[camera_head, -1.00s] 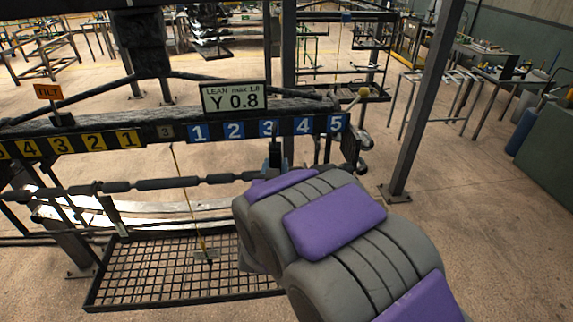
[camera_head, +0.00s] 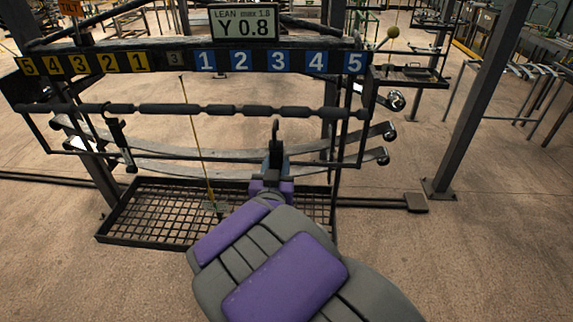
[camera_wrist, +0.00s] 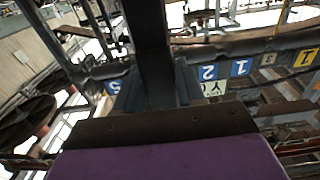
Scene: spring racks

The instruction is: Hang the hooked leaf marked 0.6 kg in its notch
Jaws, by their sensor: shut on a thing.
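My gripper (camera_head: 272,168) is shut on a dark hooked leaf (camera_head: 276,133), held upright with its hook at the top. The hook shows in front of the rack, just below the notched bar (camera_head: 240,112), under the gap between blue plates 2 and 3. I cannot tell whether it touches the bar. In the wrist view the leaf (camera_wrist: 147,40) is a dark upright bar between the two fingers. No 0.6 kg mark is legible. The number strip (camera_head: 263,61) runs yellow 5 to 1, a dark 3, then blue 1 to 5.
A display (camera_head: 244,23) reads LEAN max 1.8, Y 0.8. Another dark piece (camera_head: 121,145) hangs at the left of the bar. A yellow plumb line (camera_head: 195,135) drops towards a mesh tray (camera_head: 120,235). Curved strips end in rollers (camera_head: 388,132) at right. A post (camera_head: 467,110) stands right.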

